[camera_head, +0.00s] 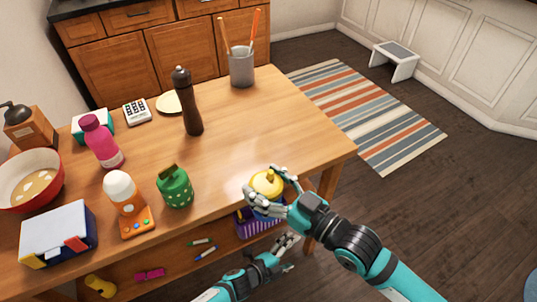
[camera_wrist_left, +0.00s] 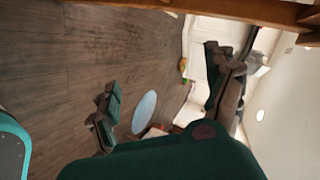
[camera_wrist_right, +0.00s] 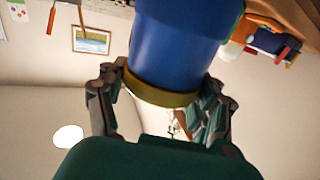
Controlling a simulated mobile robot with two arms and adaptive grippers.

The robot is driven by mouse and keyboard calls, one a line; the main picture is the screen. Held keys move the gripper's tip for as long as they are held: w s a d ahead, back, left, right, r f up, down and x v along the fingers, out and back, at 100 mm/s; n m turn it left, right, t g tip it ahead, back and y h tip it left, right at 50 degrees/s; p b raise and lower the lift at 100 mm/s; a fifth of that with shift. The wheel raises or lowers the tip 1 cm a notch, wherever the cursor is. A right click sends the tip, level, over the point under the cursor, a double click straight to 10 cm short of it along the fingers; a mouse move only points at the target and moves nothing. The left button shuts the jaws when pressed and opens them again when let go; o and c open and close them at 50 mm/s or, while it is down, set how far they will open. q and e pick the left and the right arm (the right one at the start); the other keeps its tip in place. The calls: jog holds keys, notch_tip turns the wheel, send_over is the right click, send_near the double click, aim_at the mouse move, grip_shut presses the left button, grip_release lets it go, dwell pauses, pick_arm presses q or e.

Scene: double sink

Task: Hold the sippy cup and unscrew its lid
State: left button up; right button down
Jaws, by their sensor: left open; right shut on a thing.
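The sippy cup (camera_head: 267,183) has a blue body and a yellow lid, and looks upright at the table's front right edge. My right gripper (camera_head: 266,188) is shut around it, with fingers on both sides near the lid. In the right wrist view, the blue body (camera_wrist_right: 178,45) and a yellow band show between the fingers. My left gripper (camera_head: 288,252) is open and empty, lower than the cup and in front of the table's edge. The left wrist view shows no cup.
A purple basket (camera_head: 250,224) is on the shelf below, near my left gripper. The table's middle right is clear.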

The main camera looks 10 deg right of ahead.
pick_arm(q)
jog(key=s+d+r+m+g+h, duration=0.2)
jog(key=s+d+r+m+g, duration=0.9)
jog(key=m, duration=0.9)
jog(key=s+a+r+m+g+y, duration=0.25)
jog(key=s+a+m+y, duration=0.25)
jog(key=s+m, duration=0.65)
jog(key=s+a+r+m+g+y, duration=0.1)
jog(key=s+a+r+m+y, duration=0.4)
jog(key=s+m, duration=0.65)
notch_tip(320, 180, up, 26)
jog(key=m+t+y, duration=0.3)
jog(key=m+t, duration=0.5)
jog(key=m, duration=0.5)
send_over(269, 182)
jog(key=shift+s+a+g, duration=0.1)
jog(key=shift+s+g, duration=0.15)
jog(key=shift+s, duration=0.05)
jog(key=shift+w+f, duration=0.2)
jog(key=shift+m, duration=0.3)
jog(key=shift+w+f, duration=0.1)
jog(key=shift+f, duration=3.75)
